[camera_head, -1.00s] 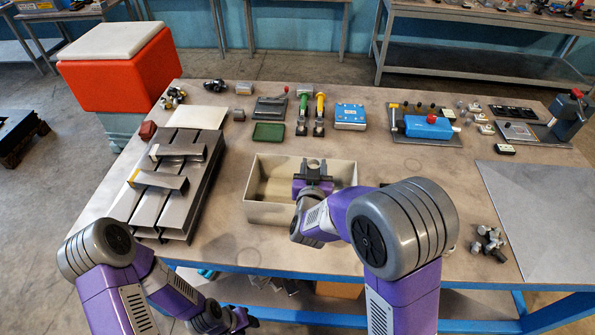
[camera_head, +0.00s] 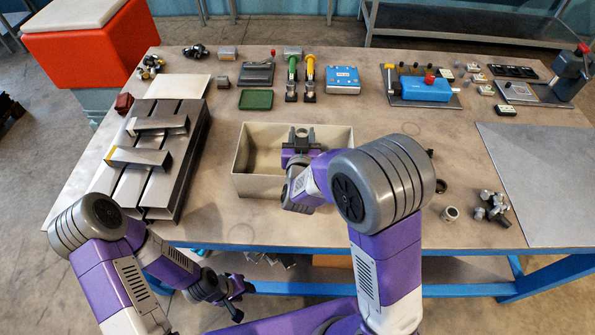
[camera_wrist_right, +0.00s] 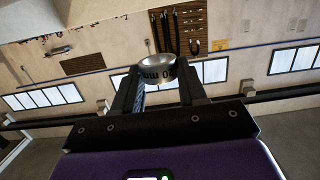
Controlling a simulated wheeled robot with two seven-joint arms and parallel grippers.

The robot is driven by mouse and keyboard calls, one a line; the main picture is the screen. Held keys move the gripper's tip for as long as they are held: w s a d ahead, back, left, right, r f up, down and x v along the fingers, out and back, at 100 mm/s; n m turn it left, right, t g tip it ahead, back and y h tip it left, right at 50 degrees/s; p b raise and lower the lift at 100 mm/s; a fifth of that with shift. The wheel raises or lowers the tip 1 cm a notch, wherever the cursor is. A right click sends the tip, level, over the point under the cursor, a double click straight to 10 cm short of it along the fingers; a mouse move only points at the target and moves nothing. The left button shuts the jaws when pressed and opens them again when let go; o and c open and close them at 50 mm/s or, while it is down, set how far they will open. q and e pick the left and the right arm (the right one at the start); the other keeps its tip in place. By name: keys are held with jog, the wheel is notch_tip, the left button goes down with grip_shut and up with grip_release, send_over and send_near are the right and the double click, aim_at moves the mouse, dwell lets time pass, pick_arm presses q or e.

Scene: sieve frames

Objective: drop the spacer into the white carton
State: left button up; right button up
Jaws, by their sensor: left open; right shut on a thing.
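The spacer (camera_wrist_right: 160,74) is a short metal ring with dark "50 mm" lettering, seen between the fingers in the right wrist view. It also shows at the gripper's tip in the head view (camera_head: 302,131). My right gripper (camera_head: 301,141) is shut on it, in front of the white carton's inside in the picture. The white carton (camera_head: 268,186) is an open off-white box in the middle of the table's near side. My right forearm and gripper cover part of its front and inside. My left gripper (camera_head: 236,292) is open, low beyond the table's near edge, away from the carton.
Metal channels (camera_head: 150,184) stand left of the carton. A green tray (camera_head: 256,99), a blue box (camera_head: 343,80) and a blue vise (camera_head: 424,88) lie behind. A metal ring (camera_head: 450,213) and a cluster of fittings (camera_head: 492,207) lie to the right. A grey mat (camera_head: 545,170) is bare.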

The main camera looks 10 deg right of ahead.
jog(key=o, duration=1.2)
jog(key=shift+c, duration=0.2)
jog(key=v, duration=0.7)
jog(key=shift+s, duration=0.2)
jog(key=shift+a, duration=0.1)
